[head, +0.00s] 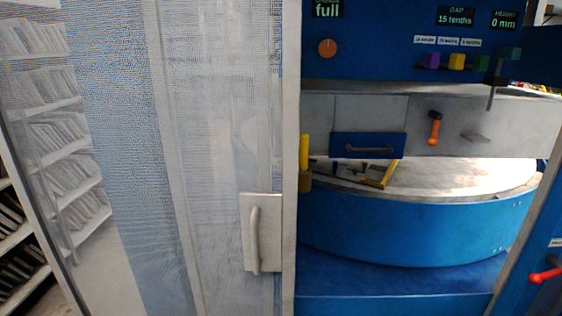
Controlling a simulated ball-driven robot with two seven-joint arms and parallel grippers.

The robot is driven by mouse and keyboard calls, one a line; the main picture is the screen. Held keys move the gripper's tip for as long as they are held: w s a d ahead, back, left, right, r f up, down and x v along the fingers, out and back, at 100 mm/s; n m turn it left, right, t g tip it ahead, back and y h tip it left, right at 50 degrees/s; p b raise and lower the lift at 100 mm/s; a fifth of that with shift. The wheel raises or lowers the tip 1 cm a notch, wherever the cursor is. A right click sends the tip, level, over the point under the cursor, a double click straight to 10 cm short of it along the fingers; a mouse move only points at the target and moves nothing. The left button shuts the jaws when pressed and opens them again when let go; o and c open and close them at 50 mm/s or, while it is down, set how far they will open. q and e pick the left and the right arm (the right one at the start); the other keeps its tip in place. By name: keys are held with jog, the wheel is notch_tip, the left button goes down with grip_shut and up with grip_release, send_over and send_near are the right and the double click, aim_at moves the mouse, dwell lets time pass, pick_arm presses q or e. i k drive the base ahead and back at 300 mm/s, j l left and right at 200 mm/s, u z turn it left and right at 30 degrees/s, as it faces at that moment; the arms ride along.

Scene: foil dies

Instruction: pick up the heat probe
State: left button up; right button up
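I cannot tell for sure which thing is the heat probe. An orange-handled piece with a dark top (435,127) is on the grey front panel of the blue machine, tilted slightly. A yellow upright bar (304,152) stands at the machine's left edge, partly hidden by the door frame. A yellow angled piece (381,176) and small dark pieces (363,168) lie on the round metal table. Neither of my grippers is in view.
A mesh door (215,120) with a grey handle (254,240) fills the left half; shelves (62,135) show through it. The round table (460,177) is mostly bare. A blue drawer front (340,152) and red-handled lever (545,275) are at the machine. Displays read "full", "15 tenths", "0 mm".

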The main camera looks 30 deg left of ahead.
aim_at(304, 138)
jog(key=u, duration=0.95)
